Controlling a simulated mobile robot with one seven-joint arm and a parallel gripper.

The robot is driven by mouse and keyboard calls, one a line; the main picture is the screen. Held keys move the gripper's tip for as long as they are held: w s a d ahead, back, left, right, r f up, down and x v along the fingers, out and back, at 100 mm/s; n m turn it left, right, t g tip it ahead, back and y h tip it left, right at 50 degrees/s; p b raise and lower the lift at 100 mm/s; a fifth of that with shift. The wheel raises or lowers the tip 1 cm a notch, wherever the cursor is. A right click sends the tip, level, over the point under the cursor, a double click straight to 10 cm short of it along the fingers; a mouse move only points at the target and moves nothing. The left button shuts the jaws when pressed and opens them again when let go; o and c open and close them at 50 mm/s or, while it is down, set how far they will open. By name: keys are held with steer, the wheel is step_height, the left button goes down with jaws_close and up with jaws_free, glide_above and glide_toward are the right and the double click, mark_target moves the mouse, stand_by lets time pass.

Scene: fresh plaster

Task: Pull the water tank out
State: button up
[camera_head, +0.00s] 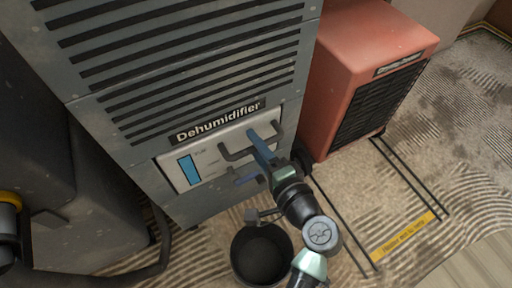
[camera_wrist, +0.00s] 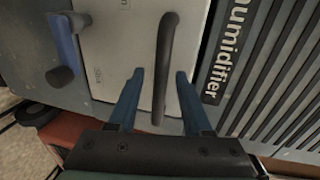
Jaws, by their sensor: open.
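The water tank front (camera_head: 205,165) is a pale panel with a blue level window, set in the lower part of the grey dehumidifier (camera_head: 175,75). It sits flush in the body as far as I can see. A dark bar handle (camera_head: 236,154) crosses its front, and it also shows in the wrist view (camera_wrist: 166,65). My gripper (camera_head: 257,140) is at this handle. In the wrist view my gripper (camera_wrist: 160,78) is open, with one blue finger on each side of the handle's lower part and visible gaps to both. A blue lever (camera_wrist: 64,45) is beside the panel.
A black bucket (camera_head: 262,255) stands on the floor below the unit. A red heater (camera_head: 365,70) is close on the right. Floor marking lines with a yellow label (camera_head: 405,237) lie at the lower right. A dark hose (camera_head: 150,265) runs at the lower left.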

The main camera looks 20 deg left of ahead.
steer(key=shift+w+a, duration=0.1)
jaws_close()
stand_by(1.4)
